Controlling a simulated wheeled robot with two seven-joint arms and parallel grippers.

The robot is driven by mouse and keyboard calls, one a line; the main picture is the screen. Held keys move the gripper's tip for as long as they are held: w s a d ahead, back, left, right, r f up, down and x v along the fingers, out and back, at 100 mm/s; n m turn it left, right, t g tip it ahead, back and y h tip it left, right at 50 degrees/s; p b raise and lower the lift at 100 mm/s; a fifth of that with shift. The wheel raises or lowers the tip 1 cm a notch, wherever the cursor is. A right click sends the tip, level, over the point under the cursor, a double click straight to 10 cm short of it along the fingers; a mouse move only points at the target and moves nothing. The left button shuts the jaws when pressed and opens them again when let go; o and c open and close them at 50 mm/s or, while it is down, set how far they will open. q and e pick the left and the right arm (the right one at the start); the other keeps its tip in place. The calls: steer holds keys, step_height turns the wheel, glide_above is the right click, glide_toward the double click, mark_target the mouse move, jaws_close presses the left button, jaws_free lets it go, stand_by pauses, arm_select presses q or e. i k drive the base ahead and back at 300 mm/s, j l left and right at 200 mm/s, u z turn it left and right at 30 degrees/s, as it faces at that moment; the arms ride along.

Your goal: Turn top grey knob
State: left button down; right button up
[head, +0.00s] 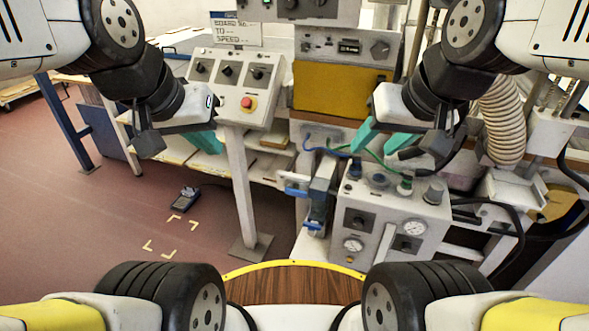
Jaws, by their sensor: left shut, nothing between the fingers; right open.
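A grey box (353,206) with gauges stands at the lower right of centre. A grey knob (434,191) sits upright on its top at the right corner. Next to it on the top are a knob with a green base (405,184) and a dark blue-grey one (379,181). A black knob (359,221) is on its front. My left gripper (206,141) is shut and empty, below the sloped control panel, well left of the box. My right gripper (384,139) is open and empty, its teal fingers apart, above and behind the box top in the picture. Nothing touches the grey knob.
A sloped panel (226,101) with black knobs and a red button stands on a post at left. A yellow panel (340,88) is behind. Blue and green hoses (330,149) run to the box. A handheld device (185,199) lies on the clear red floor.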

mark_target(436, 191)
steer(key=z, duration=1.3)
